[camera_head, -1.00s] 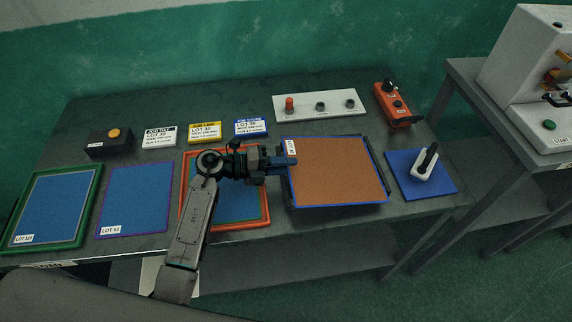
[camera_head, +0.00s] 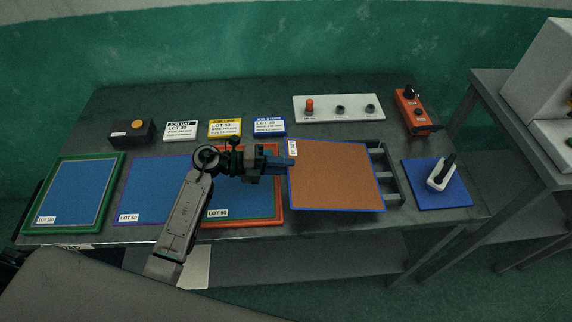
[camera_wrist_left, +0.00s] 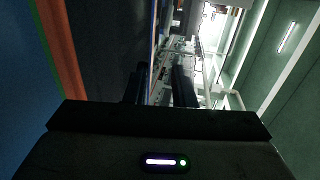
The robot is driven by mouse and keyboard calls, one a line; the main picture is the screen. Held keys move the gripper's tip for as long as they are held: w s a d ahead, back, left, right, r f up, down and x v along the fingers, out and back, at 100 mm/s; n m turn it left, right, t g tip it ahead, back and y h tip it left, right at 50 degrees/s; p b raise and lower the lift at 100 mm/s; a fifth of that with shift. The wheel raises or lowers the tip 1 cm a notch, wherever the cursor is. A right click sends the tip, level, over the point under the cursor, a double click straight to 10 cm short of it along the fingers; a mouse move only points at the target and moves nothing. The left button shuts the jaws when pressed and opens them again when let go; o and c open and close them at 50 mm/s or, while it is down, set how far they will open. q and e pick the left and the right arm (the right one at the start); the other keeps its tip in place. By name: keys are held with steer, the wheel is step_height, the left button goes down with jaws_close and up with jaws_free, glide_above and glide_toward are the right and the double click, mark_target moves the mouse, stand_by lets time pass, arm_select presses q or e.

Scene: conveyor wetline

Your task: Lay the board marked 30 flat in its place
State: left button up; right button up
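A brown board with a thin blue rim (camera_head: 338,178) and a small white label at its upper left corner is in the head view; the label is too small to read surely. My left gripper (camera_head: 288,162) is shut on its left edge. The board covers part of a grey slotted rack (camera_head: 393,188). In the left wrist view the board shows nearly edge-on as a thin strip (camera_wrist_left: 156,45) at the fingers (camera_wrist_left: 160,88). A red-orange frame (camera_head: 276,214) lies partly under my left arm, with a blue board labelled LOT 90 (camera_head: 250,205) in it. My right gripper is not in view.
A green-framed blue board (camera_head: 118,170) and a purple-edged blue board (camera_head: 150,185) lie at left. Behind are a black button box (camera_head: 131,133), job cards (camera_head: 225,128), a white control panel (camera_head: 338,108) and an orange box (camera_head: 412,110). A blue pad (camera_head: 425,200) with a handled tool (camera_head: 441,173) lies right.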

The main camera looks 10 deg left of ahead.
arm_select(q)
steer(key=o, duration=0.6)
steer(key=b+v, duration=0.4)
steer(key=v, duration=0.6)
steer(key=shift+s+a+r, duration=0.1)
steer(key=shift+a+r, duration=0.05)
steer(key=shift+a, duration=0.2)
